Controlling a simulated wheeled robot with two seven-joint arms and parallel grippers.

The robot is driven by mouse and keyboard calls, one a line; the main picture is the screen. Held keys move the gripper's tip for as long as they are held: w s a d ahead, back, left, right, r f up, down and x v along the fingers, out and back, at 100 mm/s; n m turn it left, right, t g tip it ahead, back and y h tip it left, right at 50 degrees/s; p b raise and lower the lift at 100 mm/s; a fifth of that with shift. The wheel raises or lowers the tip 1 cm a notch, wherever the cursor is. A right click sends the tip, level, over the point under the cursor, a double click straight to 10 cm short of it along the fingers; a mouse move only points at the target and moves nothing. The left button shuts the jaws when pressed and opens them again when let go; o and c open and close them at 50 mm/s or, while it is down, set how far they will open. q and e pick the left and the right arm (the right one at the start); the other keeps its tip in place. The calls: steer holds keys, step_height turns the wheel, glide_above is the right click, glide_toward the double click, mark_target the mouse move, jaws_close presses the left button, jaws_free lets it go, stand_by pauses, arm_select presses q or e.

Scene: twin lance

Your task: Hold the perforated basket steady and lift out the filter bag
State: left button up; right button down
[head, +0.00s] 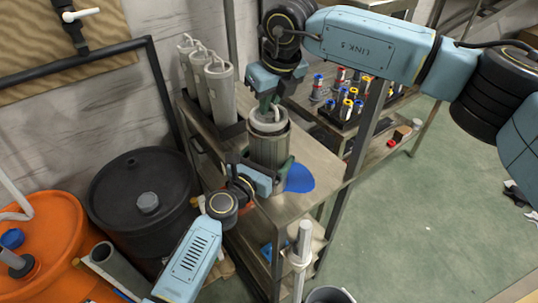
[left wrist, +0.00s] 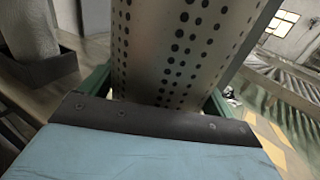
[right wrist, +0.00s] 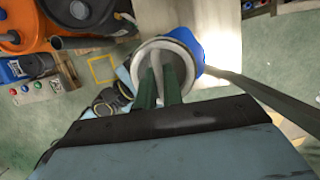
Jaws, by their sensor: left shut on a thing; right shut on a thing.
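The perforated basket (head: 268,152) stands upright on the cart's top; its metal wall with rows of dark holes fills the left wrist view (left wrist: 185,45). My left gripper (head: 268,178) is shut around the basket's lower side, with green fingers on either side of its wall. The pale filter bag (head: 270,126) sits in the top of the basket, its upper part showing above the rim. My right gripper (head: 267,106) points down from above and is shut on the bag's white handle (right wrist: 171,62). The bag's lower part is hidden inside the basket.
Several grey-white cylinders with handles (head: 219,92) stand in a dark tray behind the basket. A flat blue patch (head: 300,178) lies beside the basket. A cart post (head: 365,125) rises at right. Black (head: 145,202) and orange (head: 45,245) drums stand at left.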

steer(key=shift+s+d+f, duration=0.1)
steer(key=shift+d+f, duration=0.05)
steer(key=shift+f, duration=0.25)
step_height(320, 180, up, 8)
steer(key=shift+f, duration=0.1)
step_height(320, 180, up, 15)
steer(key=shift+f, duration=0.2)
stand_by(0.9)
